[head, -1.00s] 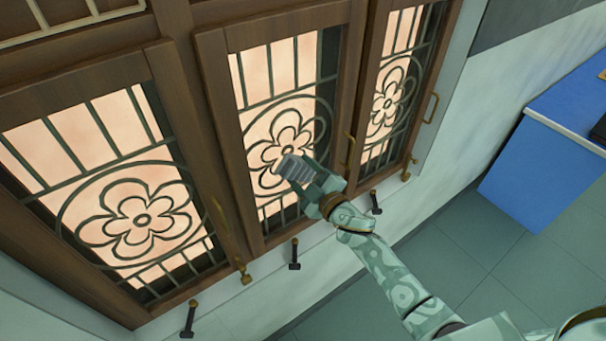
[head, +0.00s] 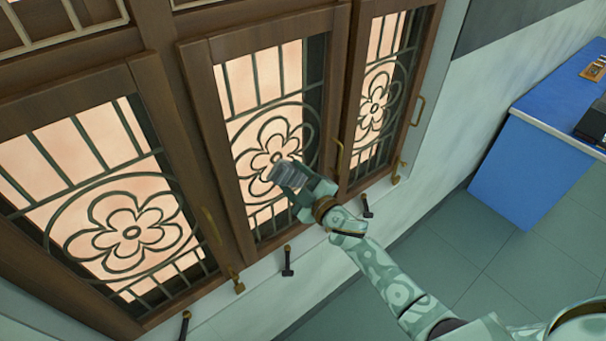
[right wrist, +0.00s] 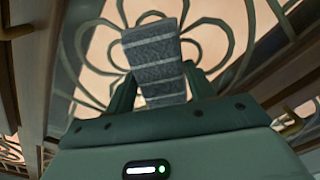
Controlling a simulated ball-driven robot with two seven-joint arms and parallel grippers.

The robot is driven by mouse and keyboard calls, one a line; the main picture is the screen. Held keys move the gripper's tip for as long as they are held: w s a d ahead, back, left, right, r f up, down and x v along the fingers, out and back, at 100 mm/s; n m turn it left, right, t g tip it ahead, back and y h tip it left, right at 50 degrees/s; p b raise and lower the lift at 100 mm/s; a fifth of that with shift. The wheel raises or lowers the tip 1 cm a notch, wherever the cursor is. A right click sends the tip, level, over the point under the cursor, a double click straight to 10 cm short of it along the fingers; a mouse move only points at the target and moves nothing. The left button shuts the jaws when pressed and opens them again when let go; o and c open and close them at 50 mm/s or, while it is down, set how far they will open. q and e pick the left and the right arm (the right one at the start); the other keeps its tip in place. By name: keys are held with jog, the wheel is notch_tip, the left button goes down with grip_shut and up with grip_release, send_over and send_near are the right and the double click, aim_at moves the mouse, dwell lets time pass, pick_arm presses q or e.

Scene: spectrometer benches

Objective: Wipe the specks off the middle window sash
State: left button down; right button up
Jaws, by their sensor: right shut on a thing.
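The middle window sash (head: 208,135) has a brown wooden frame and a dark green grille with a flower pattern over a pale, lit pane. My right gripper (head: 295,186) is at the lower part of this sash, in front of the flower. It is shut on a grey striped cloth (head: 284,177), which also shows between the fingers in the right wrist view (right wrist: 155,62). The cloth overlaps the flower grille, and I cannot tell whether it touches. I cannot make out any specks on the sash. My left gripper is not in view.
A left sash (head: 125,232) and a right sash (head: 376,100) flank the middle one. Brass handles stick out beside the sashes. Several dark stays (head: 287,262) stand along the sill. A blue desk (head: 535,165) is at the right, with clear floor before it.

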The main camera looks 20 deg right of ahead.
jog(key=shift+s+a+r, duration=0.1)
jog(key=shift+a+r, duration=0.05)
jog(key=shift+a, duration=0.3)
jog(key=shift+s, duration=0.1)
jog(key=shift+s+d+p, duration=0.1)
jog(key=shift+s+p, duration=0.25)
jog(key=shift+p+v, duration=0.65)
jog(key=shift+v, duration=1.75)
jog(key=shift+s+d, duration=0.1)
jog(key=shift+d, duration=0.05)
jog(key=v, duration=0.3)
jog(key=shift+p, duration=0.35)
